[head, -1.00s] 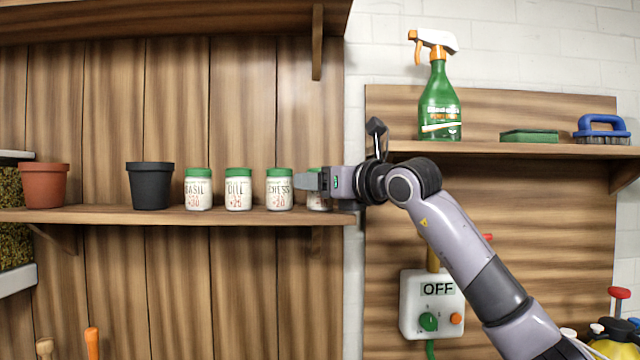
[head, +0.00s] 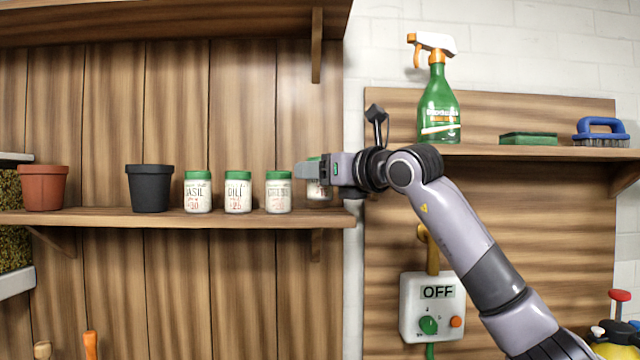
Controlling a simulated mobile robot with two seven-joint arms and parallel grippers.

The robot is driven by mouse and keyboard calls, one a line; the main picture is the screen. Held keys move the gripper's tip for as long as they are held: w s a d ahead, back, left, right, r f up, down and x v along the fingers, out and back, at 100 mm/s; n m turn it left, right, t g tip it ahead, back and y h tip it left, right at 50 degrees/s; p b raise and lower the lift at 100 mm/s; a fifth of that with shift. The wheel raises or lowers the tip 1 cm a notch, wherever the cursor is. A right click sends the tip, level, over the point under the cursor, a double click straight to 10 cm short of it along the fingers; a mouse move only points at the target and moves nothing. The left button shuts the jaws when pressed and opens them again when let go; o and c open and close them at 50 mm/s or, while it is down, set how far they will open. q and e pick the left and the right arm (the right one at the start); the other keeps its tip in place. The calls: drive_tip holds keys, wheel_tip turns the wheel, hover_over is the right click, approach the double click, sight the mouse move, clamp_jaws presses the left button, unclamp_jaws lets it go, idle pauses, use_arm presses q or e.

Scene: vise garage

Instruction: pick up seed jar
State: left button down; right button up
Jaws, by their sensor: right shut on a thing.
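Several seed jars with green lids and white labels stand on the left wooden shelf. They include a basil jar (head: 198,193), a dill jar (head: 238,193) and a third jar (head: 278,193) with a label hard to read. My right gripper (head: 312,170) is shut on the rightmost seed jar (head: 318,191). The fingers hide much of that jar, and its label cannot be read. Its visible bottom looks slightly above the shelf board. My left gripper is not in view.
A black pot (head: 150,188) and a terracotta pot (head: 43,187) stand left on the same shelf (head: 110,217). A green spray bottle (head: 439,108), a green sponge (head: 528,138) and a blue brush (head: 601,131) sit on the right shelf. An OFF switch box (head: 432,307) hangs below.

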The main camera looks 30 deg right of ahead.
wheel_tip(320, 180, up, 10)
drive_tip(key=shift+f+p, duration=0.2)
drive_tip(key=shift+p, duration=0.55)
drive_tip(key=s+a+b, duration=0.3)
drive_tip(key=s+a, duration=0.1)
drive_tip(key=s, duration=0.4)
drive_tip(key=s+a+b, duration=0.2)
drive_tip(key=s+a, duration=0.2)
drive_tip(key=s, duration=0.5)
drive_tip(key=shift+s+a+f+b, duration=0.15)
drive_tip(key=shift+a+f+b, duration=0.05)
drive_tip(key=shift+b, duration=0.2)
drive_tip(key=shift+o, duration=1.1)
drive_tip(key=shift+c, duration=1.1)
